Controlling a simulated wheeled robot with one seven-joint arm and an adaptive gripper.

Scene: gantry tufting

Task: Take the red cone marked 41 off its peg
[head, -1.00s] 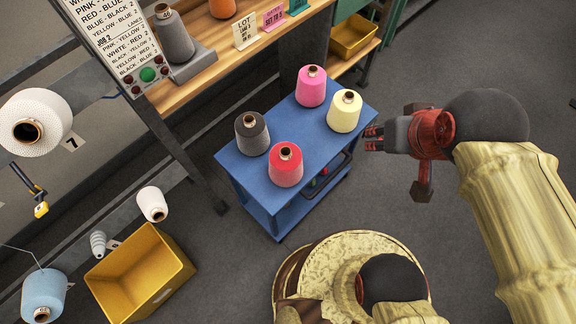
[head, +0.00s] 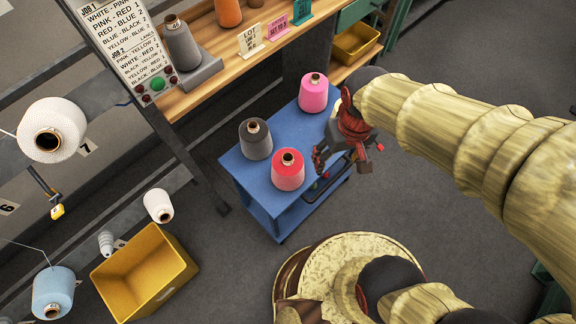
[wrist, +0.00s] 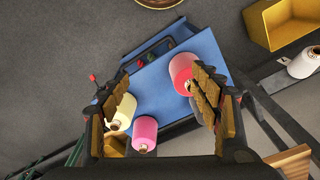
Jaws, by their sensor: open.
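The red cone (head: 288,172) stands upright on the near part of the blue cart (head: 243,178); its number cannot be read and any peg under it is hidden. In the wrist view the red cone (wrist: 181,72) is partly behind the right finger. My gripper (head: 321,163) is open and empty, above the cart's right edge, to the right of the red cone and apart from it. In the wrist view my gripper (wrist: 163,98) shows both fingers spread, with blue cart top between them.
The cart also carries a dark grey cone (head: 256,139), a pink cone (head: 313,93) and a yellow cone (wrist: 121,117), mostly hidden by my gripper in the head view. A wooden bench (head: 205,93) stands behind. A yellow bin (head: 143,272) lies left; open floor lies right.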

